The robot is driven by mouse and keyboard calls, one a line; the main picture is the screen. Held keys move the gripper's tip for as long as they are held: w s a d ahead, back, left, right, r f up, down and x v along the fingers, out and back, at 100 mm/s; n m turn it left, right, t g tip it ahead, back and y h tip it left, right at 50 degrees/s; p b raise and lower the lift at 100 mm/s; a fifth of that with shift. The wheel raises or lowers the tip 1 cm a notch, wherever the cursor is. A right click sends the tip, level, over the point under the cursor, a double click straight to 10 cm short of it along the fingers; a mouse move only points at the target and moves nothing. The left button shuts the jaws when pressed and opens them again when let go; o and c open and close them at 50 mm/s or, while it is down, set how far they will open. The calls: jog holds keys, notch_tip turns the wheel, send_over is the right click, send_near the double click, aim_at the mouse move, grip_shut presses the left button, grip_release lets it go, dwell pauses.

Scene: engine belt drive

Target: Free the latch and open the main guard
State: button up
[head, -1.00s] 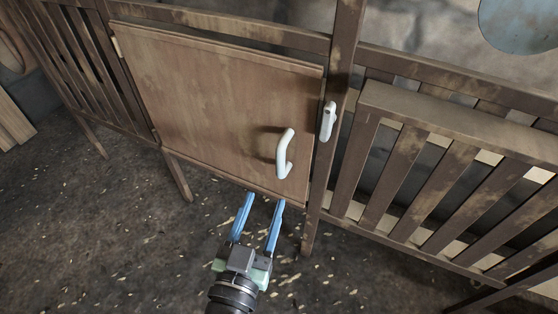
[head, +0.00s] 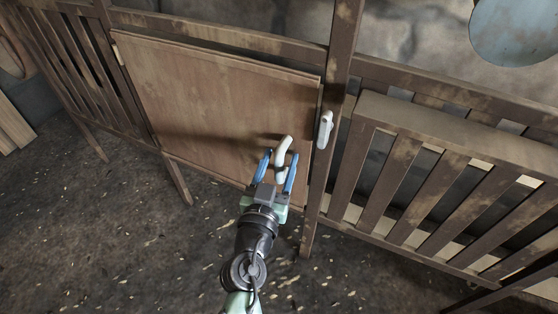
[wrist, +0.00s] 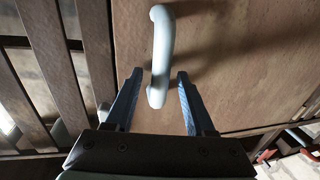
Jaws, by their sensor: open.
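The main guard (head: 205,95) is a brown wooden panel, closed flush in its frame. Its pale curved handle (head: 283,146) stands out near the panel's lower right; it also shows in the wrist view (wrist: 160,50). The white latch (head: 325,129) sits upright on the post just right of the panel. My gripper (head: 279,166) is open, its blue fingers on either side of the handle's lower part. In the wrist view the handle's lower end lies between the fingers (wrist: 155,92), with gaps visible on both sides. Whether any finger touches the handle cannot be told.
A slatted wooden rail section (head: 450,180) stands to the right of the post (head: 340,70), and another slatted section (head: 65,70) to the left. The speckled floor (head: 120,250) in front is clear. A blue-grey round object (head: 515,30) is at the upper right.

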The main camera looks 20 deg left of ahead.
jog(key=shift+c, duration=0.2)
grip_shut()
dwell(1.1)
